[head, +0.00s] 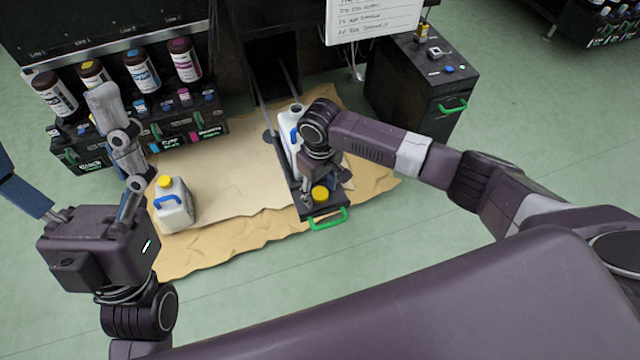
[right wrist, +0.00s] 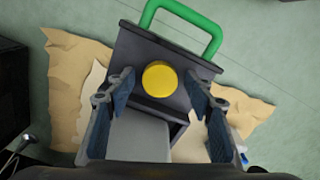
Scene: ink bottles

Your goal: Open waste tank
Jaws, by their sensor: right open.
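The white waste tank (head: 284,122) stands in a pulled-out black drawer (head: 312,211), partly hidden by my right arm. Its visible top shows no cap. A yellow cap (head: 320,193) sits at the drawer's front end, behind the green handle (head: 328,219). My right gripper (head: 319,187) points down there. In the right wrist view, its open fingers (right wrist: 160,88) stand on both sides of the yellow cap (right wrist: 160,79), with gaps. My left gripper (head: 52,130) is open and empty at the left, its fingers spread wide.
A second white jug (head: 176,212) with a yellow cap and blue handle stands on brown paper (head: 225,245). Several ink bottles (head: 142,70) stand on a black rack at the back left. A black cabinet (head: 420,85) stands right of the drawer. The floor in front is clear.

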